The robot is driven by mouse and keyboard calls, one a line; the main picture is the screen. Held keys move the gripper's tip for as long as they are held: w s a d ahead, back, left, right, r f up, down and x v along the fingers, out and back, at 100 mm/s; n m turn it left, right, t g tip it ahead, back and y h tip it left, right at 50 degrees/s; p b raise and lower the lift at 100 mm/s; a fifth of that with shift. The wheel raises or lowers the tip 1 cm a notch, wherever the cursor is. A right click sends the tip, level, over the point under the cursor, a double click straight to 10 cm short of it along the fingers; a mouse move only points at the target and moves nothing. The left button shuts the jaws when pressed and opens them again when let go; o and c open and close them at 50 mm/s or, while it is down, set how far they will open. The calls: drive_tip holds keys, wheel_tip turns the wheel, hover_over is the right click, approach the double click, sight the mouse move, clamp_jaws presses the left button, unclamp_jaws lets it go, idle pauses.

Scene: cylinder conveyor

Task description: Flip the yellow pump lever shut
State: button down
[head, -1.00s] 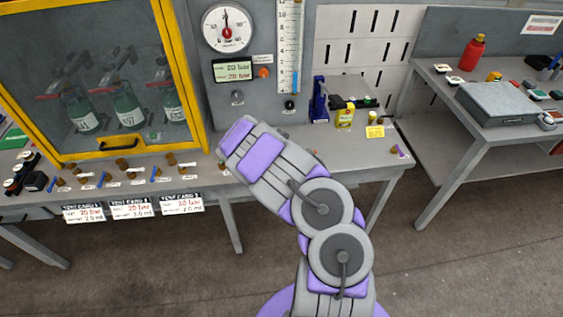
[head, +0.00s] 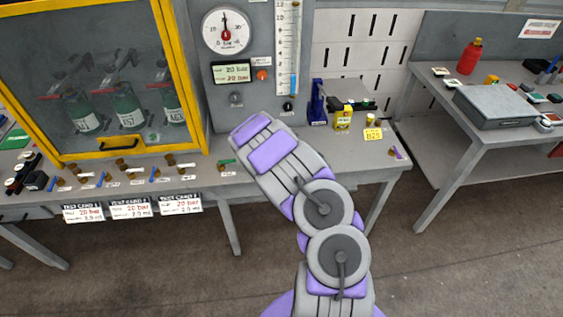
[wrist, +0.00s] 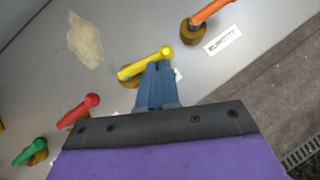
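The yellow lever (wrist: 146,63) shows in the wrist view on a brown round base, slanting up to the right to a knob. My gripper (wrist: 155,68) has its blue fingers close together, with the tips right at the lever's near side. I cannot tell whether they touch it. In the head view the yellow lever and my gripper are hidden behind my arm.
In the wrist view an orange lever (wrist: 210,12) stands to the right, with red (wrist: 78,110) and green (wrist: 30,152) levers to the left. In the head view a pressure gauge (head: 226,31), a yellow-framed cabinet (head: 182,75) and a yellow container (head: 343,118) are around the bench.

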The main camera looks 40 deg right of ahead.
drive_tip(key=shift+d, duration=0.45)
idle(0.5)
